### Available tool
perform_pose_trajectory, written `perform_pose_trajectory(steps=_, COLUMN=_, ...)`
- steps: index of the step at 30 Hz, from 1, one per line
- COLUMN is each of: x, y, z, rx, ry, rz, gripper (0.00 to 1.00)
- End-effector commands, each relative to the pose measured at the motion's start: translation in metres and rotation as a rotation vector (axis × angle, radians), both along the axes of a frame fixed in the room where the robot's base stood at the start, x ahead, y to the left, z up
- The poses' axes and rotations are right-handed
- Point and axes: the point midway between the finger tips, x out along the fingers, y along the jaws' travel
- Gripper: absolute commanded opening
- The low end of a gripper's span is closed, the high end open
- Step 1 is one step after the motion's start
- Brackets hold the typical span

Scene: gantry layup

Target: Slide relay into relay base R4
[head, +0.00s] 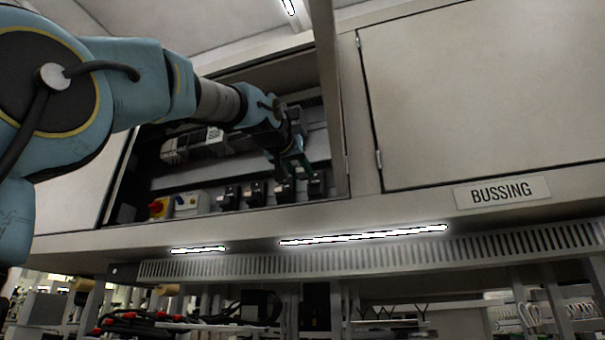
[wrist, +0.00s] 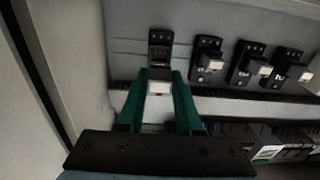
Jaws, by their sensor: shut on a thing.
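My gripper (wrist: 159,88) has green fingers, shut on a relay (wrist: 159,74) with a pale top face and a dark body. In the wrist view, a black relay base (wrist: 160,42) stands directly beyond the held relay, with its upper part bare. The relay overlaps the base's lower part, and I cannot tell whether they touch. No R4 label is readable. In the head view, my gripper (head: 292,165) is inside the open cabinet, close to the right end of the row of relays; the held relay is hard to make out there.
In the wrist view, three bases carry relays (wrist: 209,62), (wrist: 250,68), (wrist: 292,70) beside the bare one. A cabinet wall (wrist: 75,60) is close on the left. A red knob (head: 156,206) sits at the cabinet's left. The BUSSING door (head: 480,90) is closed.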

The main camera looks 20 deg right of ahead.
Motion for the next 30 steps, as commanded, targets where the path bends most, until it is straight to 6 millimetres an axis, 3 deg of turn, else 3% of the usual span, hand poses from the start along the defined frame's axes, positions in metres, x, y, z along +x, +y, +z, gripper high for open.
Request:
perform_pose_trajectory(steps=7, x=-0.001, y=0.001, z=-0.005, rx=0.000, ry=0.000, rz=0.000, gripper=0.00)
perform_pose_trajectory(steps=30, x=0.041, y=-0.038, z=-0.002, rx=0.000, ry=0.000, rz=0.000, gripper=0.00)
